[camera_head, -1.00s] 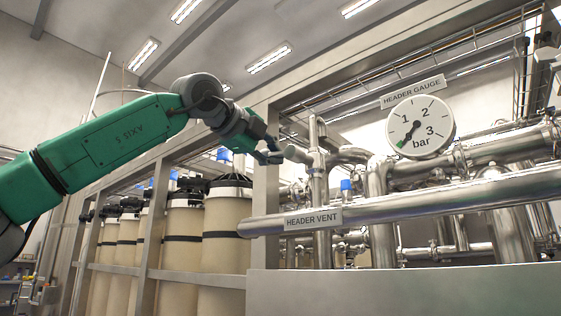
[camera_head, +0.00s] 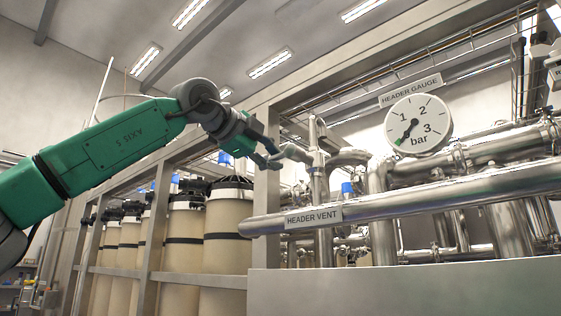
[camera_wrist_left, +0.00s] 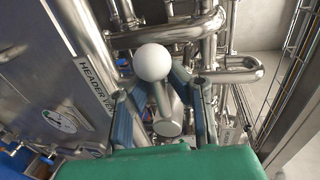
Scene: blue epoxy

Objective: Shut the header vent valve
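The header vent valve's lever (camera_head: 292,153) sticks out to the left from a vertical steel pipe, above the pipe labelled HEADER VENT (camera_head: 313,217). My left gripper (camera_head: 272,157) is at the lever's free end. In the left wrist view the lever ends in a white ball knob (camera_wrist_left: 152,62), with its metal stem running down from it. The blue-grey fingers of my left gripper (camera_wrist_left: 164,92) stand spread on either side of the knob and stem, with gaps visible. Whether either finger touches is unclear. My right gripper is not in view.
A header gauge (camera_head: 419,124) hangs at upper right, its needle pointing lower left near a green mark. A large horizontal pipe (camera_head: 430,205) crosses below the lever. A steel frame post (camera_head: 265,215) and beige tanks (camera_head: 228,225) stand behind my gripper.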

